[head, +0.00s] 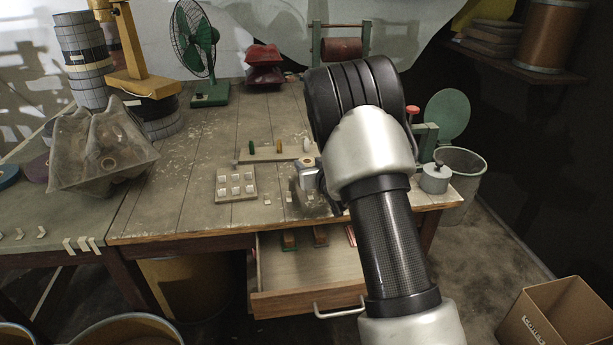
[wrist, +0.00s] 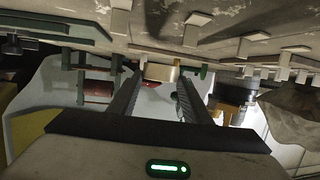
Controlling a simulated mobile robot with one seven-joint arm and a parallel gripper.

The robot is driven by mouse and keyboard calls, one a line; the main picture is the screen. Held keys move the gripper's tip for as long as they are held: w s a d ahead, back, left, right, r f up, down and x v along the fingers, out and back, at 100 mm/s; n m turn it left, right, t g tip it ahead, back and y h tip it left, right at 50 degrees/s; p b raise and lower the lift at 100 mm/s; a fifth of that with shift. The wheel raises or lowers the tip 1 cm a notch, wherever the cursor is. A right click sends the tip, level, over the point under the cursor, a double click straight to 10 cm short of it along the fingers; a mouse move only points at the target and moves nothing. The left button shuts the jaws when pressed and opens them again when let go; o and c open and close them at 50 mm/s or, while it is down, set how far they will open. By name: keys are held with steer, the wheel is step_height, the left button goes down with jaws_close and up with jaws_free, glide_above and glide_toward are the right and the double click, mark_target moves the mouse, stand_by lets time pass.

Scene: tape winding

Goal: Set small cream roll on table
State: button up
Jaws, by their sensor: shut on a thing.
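In the wrist view, which shows the scene upside down, the two fingers of my gripper (wrist: 158,92) are shut on the small cream roll (wrist: 160,73). The roll shows as a tan and cream piece between the fingertips, close to the wooden table (wrist: 240,25). I cannot tell whether it touches the table. In the head view my arm hides most of the gripper. A small tan-rimmed round piece (head: 306,161) shows just left of my wrist, over the table (head: 185,205); it looks like the held roll.
A board with upright pegs (head: 275,153) stands behind, and a tray of white pieces (head: 236,185) lies to the left. Small white pieces lie near the front. An open drawer (head: 305,275) juts out below. A green fan (head: 197,50) stands at the back.

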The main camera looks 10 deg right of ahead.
steer(key=shift+f+b, duration=0.45)
steer(key=shift+f, duration=1.35)
steer(key=shift+f, duration=0.1)
steer(key=shift+f, duration=0.15)
steer(key=o, duration=1.1)
steer(key=shift+c, duration=0.2)
